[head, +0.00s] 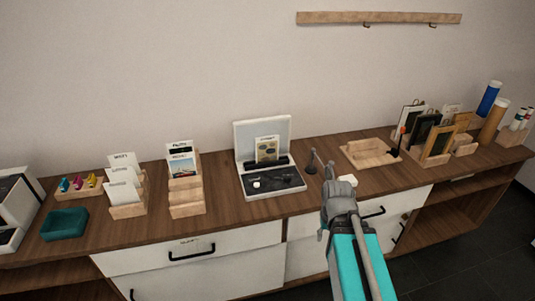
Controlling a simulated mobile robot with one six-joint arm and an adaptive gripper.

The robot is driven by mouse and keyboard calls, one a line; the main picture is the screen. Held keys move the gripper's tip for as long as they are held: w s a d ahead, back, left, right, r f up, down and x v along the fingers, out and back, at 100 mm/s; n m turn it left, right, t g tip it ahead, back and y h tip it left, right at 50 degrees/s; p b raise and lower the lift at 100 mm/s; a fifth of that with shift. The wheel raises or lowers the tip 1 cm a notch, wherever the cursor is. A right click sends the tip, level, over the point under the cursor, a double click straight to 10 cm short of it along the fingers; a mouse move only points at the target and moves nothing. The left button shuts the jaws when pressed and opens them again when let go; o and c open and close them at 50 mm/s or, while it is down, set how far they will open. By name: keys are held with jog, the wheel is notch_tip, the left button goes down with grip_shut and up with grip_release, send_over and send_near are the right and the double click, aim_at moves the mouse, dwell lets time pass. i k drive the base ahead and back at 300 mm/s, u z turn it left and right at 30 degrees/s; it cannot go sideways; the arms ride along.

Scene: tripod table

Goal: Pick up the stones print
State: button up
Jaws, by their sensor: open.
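A small print (267,149) with rounded tan and dark shapes stands upright at the back of an open grey case (262,128); it looks like the stones print, though the detail is small. Another print (181,166), with a blue picture and a label card behind it, stands in a stepped wooden rack (187,209). My gripper (339,190) is in front of the cabinet top, to the right of the case and apart from both prints. Its fingers are small and partly hidden by its own body; I see nothing held.
A wooden tray (370,153) lies to the right, with frames and tubes beyond. Card holders (127,211) and a teal tray (64,224) are at left.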

aim_at(266, 147)
jog(key=u, duration=0.25)
jog(key=k, duration=0.6)
jog(key=u, duration=0.5)
jog(key=k, duration=0.7)
jog(key=u, duration=0.55)
jog(key=i, duration=1.45)
jog(key=z, duration=0.35)
jog(key=i, duration=0.5)
jog(key=z, duration=0.5)
